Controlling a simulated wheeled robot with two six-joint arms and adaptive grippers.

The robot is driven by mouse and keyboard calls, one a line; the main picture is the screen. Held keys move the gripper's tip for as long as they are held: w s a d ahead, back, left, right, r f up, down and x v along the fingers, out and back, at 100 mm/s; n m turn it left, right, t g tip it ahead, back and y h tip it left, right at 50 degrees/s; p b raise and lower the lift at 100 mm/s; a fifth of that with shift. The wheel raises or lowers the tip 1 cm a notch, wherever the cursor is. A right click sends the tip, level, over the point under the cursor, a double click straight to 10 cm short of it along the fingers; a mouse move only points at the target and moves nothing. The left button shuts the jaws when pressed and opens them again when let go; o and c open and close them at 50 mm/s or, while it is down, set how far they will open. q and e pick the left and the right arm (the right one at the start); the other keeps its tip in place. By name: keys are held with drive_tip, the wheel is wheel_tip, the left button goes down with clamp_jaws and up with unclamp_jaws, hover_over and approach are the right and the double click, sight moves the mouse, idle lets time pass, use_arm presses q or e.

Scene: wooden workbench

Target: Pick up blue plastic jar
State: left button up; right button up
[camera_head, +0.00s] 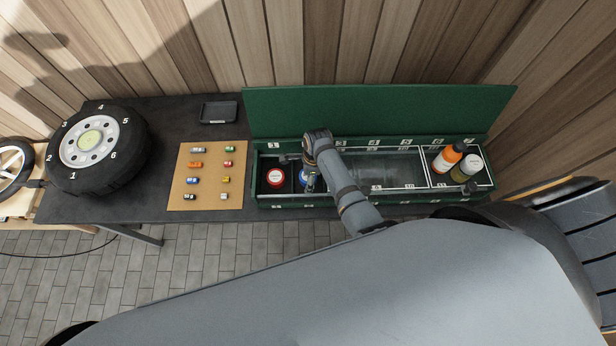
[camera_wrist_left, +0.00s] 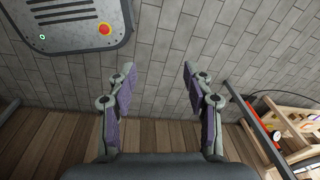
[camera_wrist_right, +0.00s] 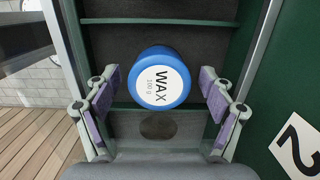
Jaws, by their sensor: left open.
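The blue plastic jar (camera_wrist_right: 142,92) has a white lid label reading "WAX 100 g" and stands upright in a compartment of the green toolbox (camera_head: 360,110). In the head view only a bit of the jar (camera_head: 303,181) shows beside my right gripper (camera_head: 311,182), which hangs over that compartment. In the right wrist view my right gripper (camera_wrist_right: 159,75) is open, with one finger on each side of the jar and small gaps between. How deep the fingertips reach cannot be told. My left gripper (camera_wrist_left: 158,68) is open and empty over the floor, away from the bench.
A red-lidded jar (camera_head: 274,177) sits in the compartment left of the blue jar. An orange bottle (camera_head: 446,159) and an olive, white-capped bottle (camera_head: 466,168) stand at the toolbox's right end. Toolbox walls and dividers surround the jar. A tire (camera_head: 60,165) and a board (camera_head: 208,190) lie left.

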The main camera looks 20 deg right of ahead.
drive_tip(key=c, duration=1)
use_arm(q)
drive_tip(key=shift+w+r, duration=0.1)
drive_tip(key=shift+w, duration=0.7)
use_arm(e)
drive_tip(key=c, duration=0.3)
